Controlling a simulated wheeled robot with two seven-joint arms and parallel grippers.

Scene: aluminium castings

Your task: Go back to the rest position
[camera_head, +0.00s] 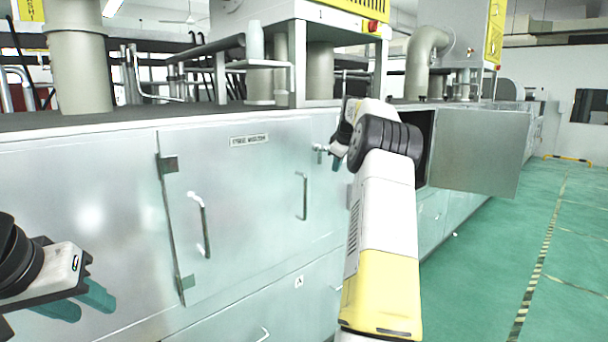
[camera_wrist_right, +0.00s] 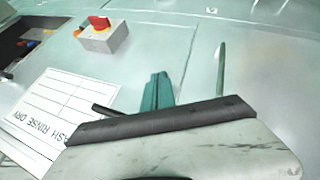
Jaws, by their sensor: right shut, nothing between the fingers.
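My left gripper (camera_head: 78,302) is at the lower left of the head view, in front of the metal cabinet front. Its two teal fingers are spread apart with nothing between them. My right arm reaches up the middle of the head view, and my right gripper (camera_head: 337,158) is at its far end, close to the cabinet front and partly hidden by my wrist. In the right wrist view the teal fingers (camera_wrist_right: 156,93) are together and empty. A bar handle (camera_wrist_right: 221,70) is visible beyond them, to their right, and I cannot tell the gap.
A hinged cabinet door (camera_head: 475,152) stands open right of my right arm. A closed door has a bar handle (camera_head: 201,225). In the wrist view, a red knob (camera_wrist_right: 98,23) on a grey box and a printed sign (camera_wrist_right: 62,112) are on the left. Green floor (camera_head: 560,270) is clear at right.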

